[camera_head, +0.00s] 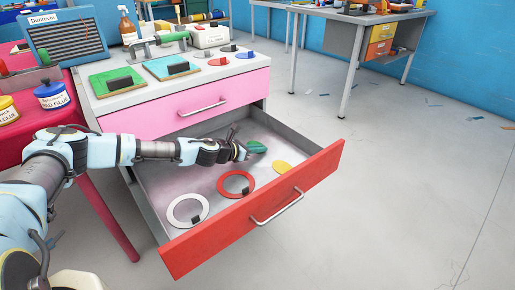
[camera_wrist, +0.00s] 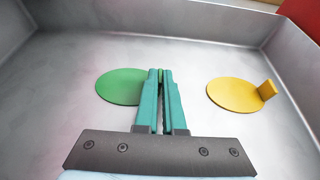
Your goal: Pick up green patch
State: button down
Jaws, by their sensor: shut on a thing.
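The green patch (camera_wrist: 119,87) is a flat round disc in the open drawer. In the wrist view it lies just left of and partly behind my gripper's fingers. My gripper (camera_wrist: 163,76) has teal fingers closed together, with a thin green edge of the patch's tab showing between their tips. In the head view my gripper (camera_head: 243,152) reaches into the drawer from the left, and the green patch (camera_head: 257,147) is at its fingertips. I cannot tell whether the patch is clear of the drawer floor.
The red-fronted drawer (camera_head: 252,213) is pulled out, with walls around my gripper. A yellow patch (camera_wrist: 236,94) lies to the right. A red ring (camera_head: 222,188) and a white ring (camera_head: 175,216) lie nearer the drawer front. The pink drawer (camera_head: 160,117) above is shut.

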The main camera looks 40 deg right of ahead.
dwell(0.4)
notch_tip(320, 180, up, 18)
dwell(0.5)
dwell(0.7)
notch_tip(320, 180, down, 18)
jog(key=shift+r, duration=0.1)
jog(key=shift+v, duration=0.95)
jog(key=shift+a+r, duration=0.2)
jog(key=shift+a, duration=0.25)
